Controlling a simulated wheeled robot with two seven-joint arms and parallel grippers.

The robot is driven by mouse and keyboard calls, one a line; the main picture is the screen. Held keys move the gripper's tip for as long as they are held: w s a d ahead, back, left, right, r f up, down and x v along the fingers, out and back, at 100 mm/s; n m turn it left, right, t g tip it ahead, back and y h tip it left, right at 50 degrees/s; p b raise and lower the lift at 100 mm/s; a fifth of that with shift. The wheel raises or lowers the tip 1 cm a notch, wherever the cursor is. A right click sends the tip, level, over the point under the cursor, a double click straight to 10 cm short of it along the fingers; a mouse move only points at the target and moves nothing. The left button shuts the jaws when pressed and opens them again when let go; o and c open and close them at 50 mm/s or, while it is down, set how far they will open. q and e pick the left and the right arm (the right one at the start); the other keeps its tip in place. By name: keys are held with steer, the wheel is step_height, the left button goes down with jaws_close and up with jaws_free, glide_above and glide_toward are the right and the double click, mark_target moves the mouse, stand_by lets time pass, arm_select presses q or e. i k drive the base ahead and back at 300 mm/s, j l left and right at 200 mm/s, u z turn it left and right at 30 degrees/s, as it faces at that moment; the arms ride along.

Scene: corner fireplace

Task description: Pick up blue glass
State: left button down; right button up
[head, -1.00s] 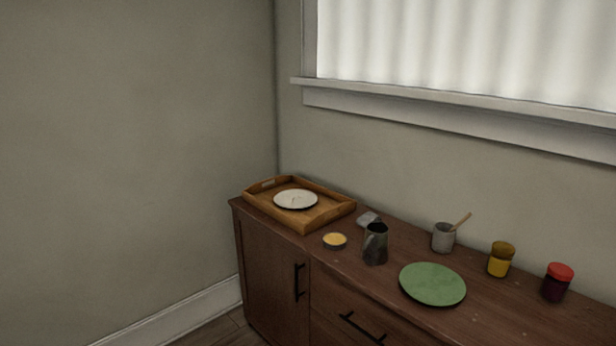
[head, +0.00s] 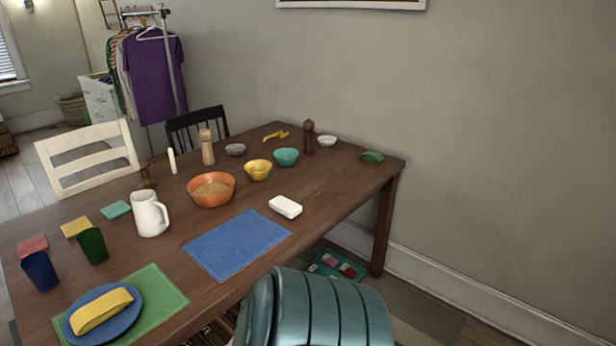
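The blue glass (head: 40,271) stands upright near the left edge of the dining table in the head view. It is dark blue. A dark green glass (head: 92,246) stands just to its right, a little farther back. Neither of my grippers shows in the head view.
On the wooden table (head: 322,193) are a blue plate (head: 126,325) with a yellow cloth (head: 102,309), a white pitcher (head: 149,214), an orange bowl (head: 211,190) and several smaller things. A teal rounded chair (head: 320,310) stands at the near side. A white chair (head: 88,157) stands beyond the table.

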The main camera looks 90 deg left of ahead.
mark_target(37, 267)
steer(key=u, duration=4.4)
